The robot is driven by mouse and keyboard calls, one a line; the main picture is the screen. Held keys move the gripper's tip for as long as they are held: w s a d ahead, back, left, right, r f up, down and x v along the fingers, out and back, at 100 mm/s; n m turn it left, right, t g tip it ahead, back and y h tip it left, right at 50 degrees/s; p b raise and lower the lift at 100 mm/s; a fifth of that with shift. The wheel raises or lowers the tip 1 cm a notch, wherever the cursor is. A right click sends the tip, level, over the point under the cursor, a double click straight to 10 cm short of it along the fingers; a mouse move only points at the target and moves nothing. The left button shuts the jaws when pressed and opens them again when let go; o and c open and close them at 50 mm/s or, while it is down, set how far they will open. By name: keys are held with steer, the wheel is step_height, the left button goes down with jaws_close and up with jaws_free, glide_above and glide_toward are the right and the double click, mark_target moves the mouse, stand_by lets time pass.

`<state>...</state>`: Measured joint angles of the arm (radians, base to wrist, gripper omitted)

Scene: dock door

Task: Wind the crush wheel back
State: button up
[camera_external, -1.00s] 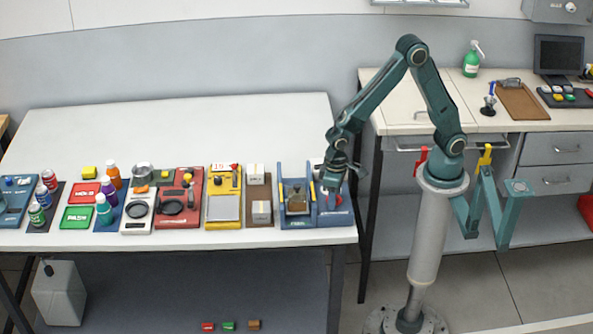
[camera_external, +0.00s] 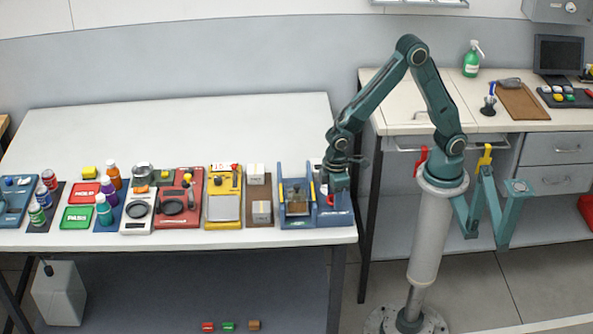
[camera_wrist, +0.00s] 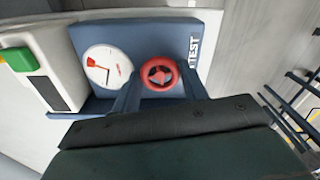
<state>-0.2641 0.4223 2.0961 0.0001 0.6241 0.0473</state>
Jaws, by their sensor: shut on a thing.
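The red crush wheel (camera_wrist: 160,74) sits on the blue test machine in the wrist view, between my two fingers. My gripper (camera_wrist: 162,84) is shut on the wheel, with one finger on each side of it. A round white dial (camera_wrist: 107,67) with a red pointer is left of the wheel. In the external view my gripper (camera_external: 338,197) points down at the right part of the blue machine (camera_external: 297,222), near the table's right front corner. The gripper hides most of the wheel there.
A brown block stand (camera_external: 258,190), a yellow-framed board (camera_external: 223,218) and a red station (camera_external: 178,219) stand in a row to the left. The rear of the white table (camera_external: 190,125) is clear. A side counter (camera_external: 460,115) stands behind my arm.

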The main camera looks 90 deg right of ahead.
steer(key=n, duration=0.6)
steer(key=shift+n, duration=0.3)
stand_by(0.4)
steer(key=o, duration=1)
steer(key=shift+r, duration=0.2)
step_height(320, 180, up, 14)
steer(key=shift+f, duration=0.25)
